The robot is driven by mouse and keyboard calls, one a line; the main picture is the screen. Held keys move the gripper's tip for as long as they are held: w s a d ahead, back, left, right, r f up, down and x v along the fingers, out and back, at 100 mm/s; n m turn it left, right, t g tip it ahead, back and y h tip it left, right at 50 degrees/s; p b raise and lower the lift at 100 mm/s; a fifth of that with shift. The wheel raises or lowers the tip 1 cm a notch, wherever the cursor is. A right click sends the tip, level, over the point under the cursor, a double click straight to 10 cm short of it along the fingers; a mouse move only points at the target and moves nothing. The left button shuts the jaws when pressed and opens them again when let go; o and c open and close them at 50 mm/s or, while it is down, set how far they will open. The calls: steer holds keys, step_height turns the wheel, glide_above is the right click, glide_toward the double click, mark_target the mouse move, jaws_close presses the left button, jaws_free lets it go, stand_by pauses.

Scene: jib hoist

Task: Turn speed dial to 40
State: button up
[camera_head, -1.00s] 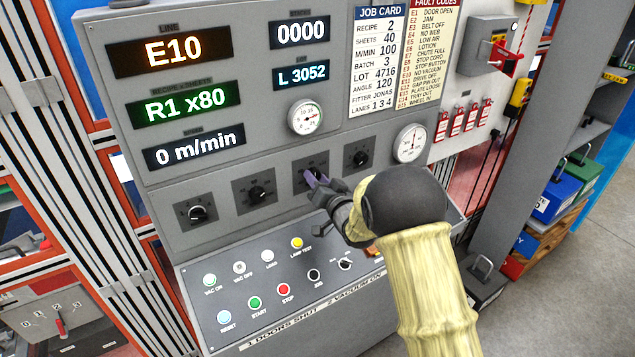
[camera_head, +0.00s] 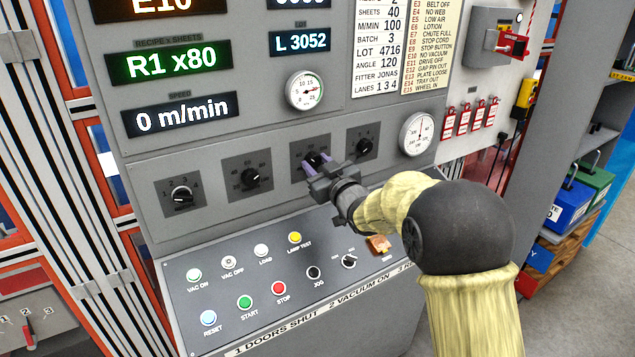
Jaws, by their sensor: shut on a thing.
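A row of dark dials runs across the grey panel: a first dial (camera_head: 182,195), a second dial (camera_head: 251,177), a third dial (camera_head: 315,158) and a fourth dial (camera_head: 365,146). The names above them are too small to read, so I cannot tell which is the speed dial. The second dial's scale shows numbers such as 40 and 60. The speed display (camera_head: 181,114) reads 0 m/min.
Below, the sloped button desk (camera_head: 290,320) carries several coloured buttons and a small selector (camera_head: 349,261). Two round gauges (camera_head: 305,91) (camera_head: 417,134) sit above and right of the dials. The job card (camera_head: 378,50) reads M/MIN 100 and sheets 40.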

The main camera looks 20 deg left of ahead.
steer(key=n+b, duration=0.4)
steer(key=b, duration=0.1)
steer(key=shift+f, duration=0.35)
steer(key=n+b, duration=0.3)
steer(key=b, duration=0.1)
steer(key=shift+n+y, duration=0.3)
steer(key=shift+n, duration=0.1)
steer(key=n+b, duration=0.4)
steer(key=shift+n+g, duration=0.3)
steer(key=shift+n, duration=0.1)
steer(key=shift+r+n+b, duration=0.15)
steer(key=shift+n+b, duration=0.75)
steer(key=shift+n, duration=0.8)
steer(key=o, duration=1)
steer(key=shift+g, duration=0.3)
steer(key=shift+r, duration=0.1)
steer(key=shift+d, duration=0.1)
